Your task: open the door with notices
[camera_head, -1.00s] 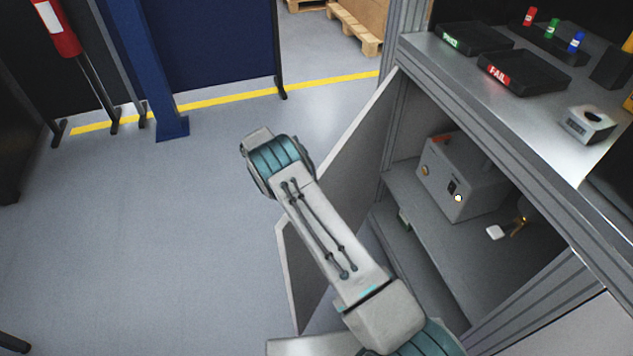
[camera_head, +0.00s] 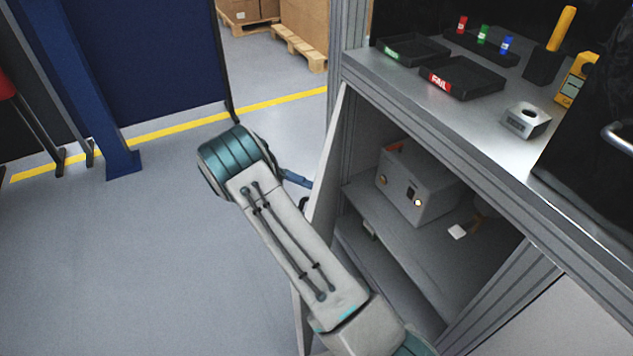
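The door (camera_head: 328,160) is a pale grey panel on the left side post of the cabinet. It stands swung out from the opening and is seen nearly edge-on; my arm hides its lower part. No notices show on the part I see. My arm reaches up and left across the picture, with its teal-banded joint (camera_head: 238,160) left of the door. A small blue piece and a dark piece show between this joint and the door, and I cannot tell what they are. My gripper's fingers are hidden behind the arm.
The open cabinet holds a grey box (camera_head: 415,188) and a small white item (camera_head: 457,232) on its shelf (camera_head: 400,235). The worktop (camera_head: 480,105) carries a tray marked FAIL (camera_head: 462,84) and a machined housing (camera_head: 526,121). The floor (camera_head: 120,270) at left is clear.

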